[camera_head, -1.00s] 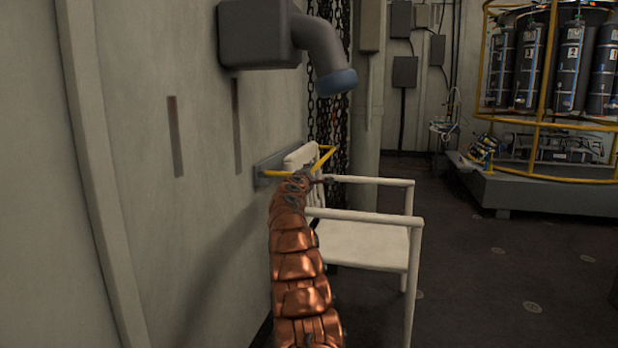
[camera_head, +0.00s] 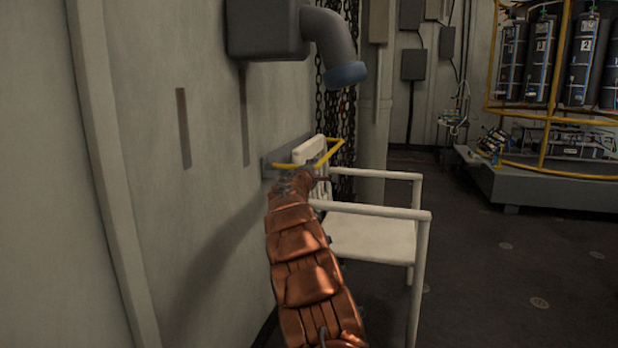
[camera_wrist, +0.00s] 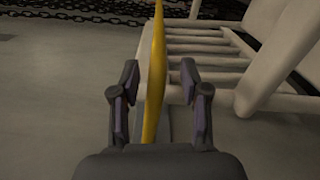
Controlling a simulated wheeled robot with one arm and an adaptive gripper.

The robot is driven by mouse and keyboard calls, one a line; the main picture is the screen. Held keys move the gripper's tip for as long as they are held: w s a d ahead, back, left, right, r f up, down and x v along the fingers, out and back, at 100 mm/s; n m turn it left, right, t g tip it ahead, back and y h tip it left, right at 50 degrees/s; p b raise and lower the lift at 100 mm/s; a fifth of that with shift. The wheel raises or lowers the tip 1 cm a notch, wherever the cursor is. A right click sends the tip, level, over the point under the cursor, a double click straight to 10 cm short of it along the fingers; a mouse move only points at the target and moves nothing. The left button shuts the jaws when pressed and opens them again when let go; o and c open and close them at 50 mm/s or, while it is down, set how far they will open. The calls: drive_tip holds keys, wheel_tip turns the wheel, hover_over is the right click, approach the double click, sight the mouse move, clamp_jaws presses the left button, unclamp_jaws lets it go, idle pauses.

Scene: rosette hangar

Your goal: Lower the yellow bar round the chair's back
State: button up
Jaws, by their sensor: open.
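The yellow bar (camera_head: 331,153) is a thin angled frame reaching out from a grey wall plate (camera_head: 268,169). It passes around the top of the white chair's back (camera_head: 310,149) at about the plate's height. The chair (camera_head: 375,238) stands upright beside the wall. In the wrist view, my gripper (camera_wrist: 160,80) is open, with one finger on each side of the yellow bar (camera_wrist: 156,65). I cannot tell whether either finger touches it. The chair's slats (camera_wrist: 205,65) lie behind and right of the fingers. In the head view my arm hides part of the chair's back and my gripper is hard to make out.
A grey wall fixture with a blue-rimmed nozzle (camera_head: 345,75) juts out above the chair. Chains (camera_head: 338,100) hang behind it. A yellow-railed rack of dark cylinders (camera_head: 545,60) stands on a platform at right. The dark floor (camera_head: 500,290) between is clear.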

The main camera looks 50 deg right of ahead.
drive_tip(key=v, duration=0.6)
drive_tip(key=shift+s+a, duration=0.2)
drive_tip(key=shift+a, duration=0.05)
drive_tip(key=shift+f, duration=0.1)
idle(0.5)
